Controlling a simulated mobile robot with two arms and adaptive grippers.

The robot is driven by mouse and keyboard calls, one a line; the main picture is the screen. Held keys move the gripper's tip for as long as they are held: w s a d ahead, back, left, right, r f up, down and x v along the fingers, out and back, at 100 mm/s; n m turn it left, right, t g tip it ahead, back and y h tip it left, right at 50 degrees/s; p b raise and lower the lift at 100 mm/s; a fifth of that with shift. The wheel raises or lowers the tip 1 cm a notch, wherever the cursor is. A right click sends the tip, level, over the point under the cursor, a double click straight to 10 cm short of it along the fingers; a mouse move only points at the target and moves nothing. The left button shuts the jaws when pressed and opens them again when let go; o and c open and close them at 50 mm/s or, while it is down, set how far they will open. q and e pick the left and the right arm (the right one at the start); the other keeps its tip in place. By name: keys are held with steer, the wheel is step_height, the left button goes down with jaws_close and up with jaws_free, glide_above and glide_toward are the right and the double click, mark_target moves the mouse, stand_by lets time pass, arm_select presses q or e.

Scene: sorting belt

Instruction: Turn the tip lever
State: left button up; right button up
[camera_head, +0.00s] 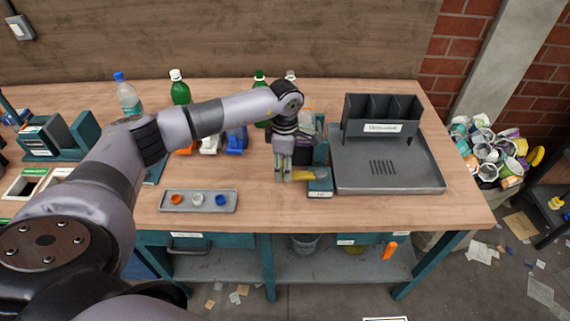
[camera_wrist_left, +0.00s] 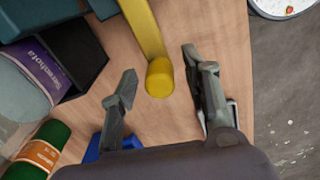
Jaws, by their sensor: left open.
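The yellow tip lever (camera_head: 303,174) sticks out to the left from a small teal stand (camera_head: 320,184) with a white label, in front of the grey tray unit. In the left wrist view the lever (camera_wrist_left: 146,32) is a yellow bar ending in a round yellow knob (camera_wrist_left: 160,77). My left gripper (camera_head: 282,177) points down beside the lever's free end. In the left wrist view its two fingers (camera_wrist_left: 160,88) are spread, with the knob between them and a gap on each side. Contact with the lever cannot be told. My right gripper is not in view.
A grey tray unit (camera_head: 433,178) with dark compartments stands right of the lever. A small tray with colored caps (camera_head: 166,201) lies to the left. Bottles (camera_head: 180,92) stand at the back. A bottle with a purple label (camera_wrist_left: 20,84) lies near the gripper. The front table strip is clear.

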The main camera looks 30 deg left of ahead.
arm_select(q)
jaws_close()
stand_by(0.3)
stand_by(0.4)
